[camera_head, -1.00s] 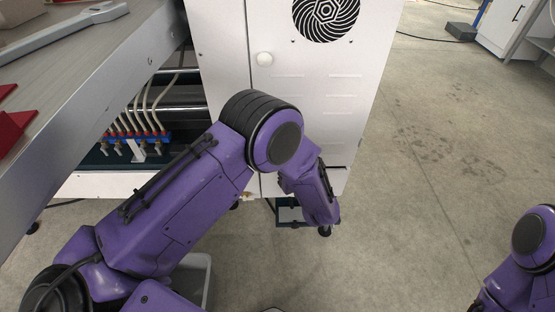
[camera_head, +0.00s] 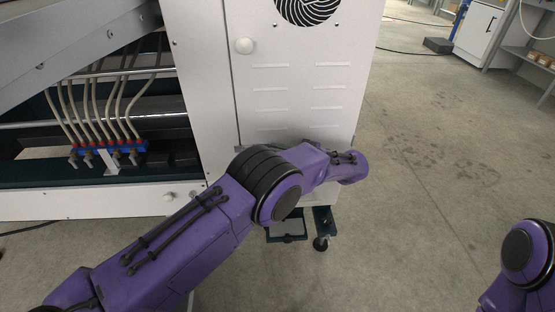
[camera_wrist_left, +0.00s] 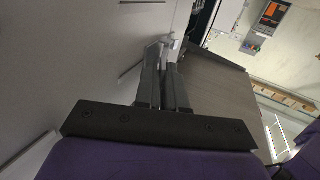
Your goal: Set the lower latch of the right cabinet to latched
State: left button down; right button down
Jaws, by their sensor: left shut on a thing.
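The right cabinet (camera_head: 290,95) is a white upright box with a seam down its front and a round white knob, its upper latch (camera_head: 244,46). The lower latch shows in the left wrist view as a small pale piece (camera_wrist_left: 171,41) at my fingertips. My left gripper (camera_wrist_left: 165,58) is shut on it, its grey fingers lying close along the white cabinet face. In the head view my left arm covers the lower front of the cabinet, and the latch's angle cannot be made out. My right gripper is out of view; only part of that arm shows at lower right.
The floor (camera_head: 440,190) to the right is clear.

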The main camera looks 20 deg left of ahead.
pick_arm(q)
jog(key=shift+w+r, duration=0.15)
dwell(0.3)
jog(key=c, duration=1.3)
grip_release()
